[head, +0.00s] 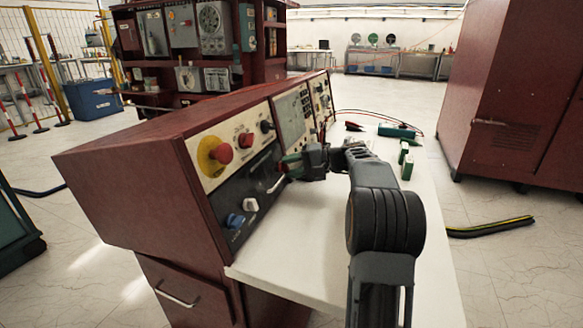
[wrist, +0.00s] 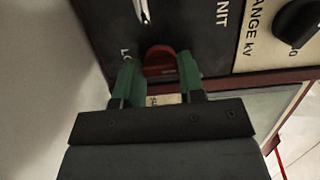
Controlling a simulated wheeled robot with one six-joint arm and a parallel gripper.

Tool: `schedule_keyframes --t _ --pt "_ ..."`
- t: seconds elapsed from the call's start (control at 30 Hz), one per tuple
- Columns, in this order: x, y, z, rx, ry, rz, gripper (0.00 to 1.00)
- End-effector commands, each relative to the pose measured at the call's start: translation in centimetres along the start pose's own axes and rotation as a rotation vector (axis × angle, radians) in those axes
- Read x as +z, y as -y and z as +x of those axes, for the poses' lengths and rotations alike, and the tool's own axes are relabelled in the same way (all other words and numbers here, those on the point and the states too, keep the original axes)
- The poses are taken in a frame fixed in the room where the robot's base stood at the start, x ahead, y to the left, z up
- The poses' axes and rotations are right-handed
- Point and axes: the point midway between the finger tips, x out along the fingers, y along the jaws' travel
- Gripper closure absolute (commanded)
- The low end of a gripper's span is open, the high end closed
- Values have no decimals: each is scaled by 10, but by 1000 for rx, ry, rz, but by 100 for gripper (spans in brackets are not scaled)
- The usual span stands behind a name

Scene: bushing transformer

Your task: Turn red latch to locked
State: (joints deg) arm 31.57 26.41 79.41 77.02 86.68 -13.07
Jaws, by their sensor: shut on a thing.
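The red latch (wrist: 160,59) is a rounded red knob on the dark lower panel. In the wrist view it sits between the two green fingers of my gripper (wrist: 159,76), which is shut on it. Part of a label beginning "LO" shows left of the latch; the rest is hidden by a finger. In the head view my gripper (head: 289,164) reaches the front of the dark red console (head: 135,147) from the right. The latch is mostly hidden there, and its exact angle cannot be told.
A red emergency button (head: 221,154) on yellow, a small red knob (head: 246,140), a blue knob (head: 235,221) and a white knob (head: 250,204) are nearby on the console. Green blocks (head: 407,167) and cables lie on the white tabletop (head: 310,245), which is otherwise mostly clear.

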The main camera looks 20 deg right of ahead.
Motion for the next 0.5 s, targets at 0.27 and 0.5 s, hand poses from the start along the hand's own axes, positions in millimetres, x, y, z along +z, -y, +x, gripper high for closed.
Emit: schedule_keyframes --t 0.27,0.5 --pt "0 -1 0 2 0 -2 88" --pt "0 0 0 1 0 -1 53"
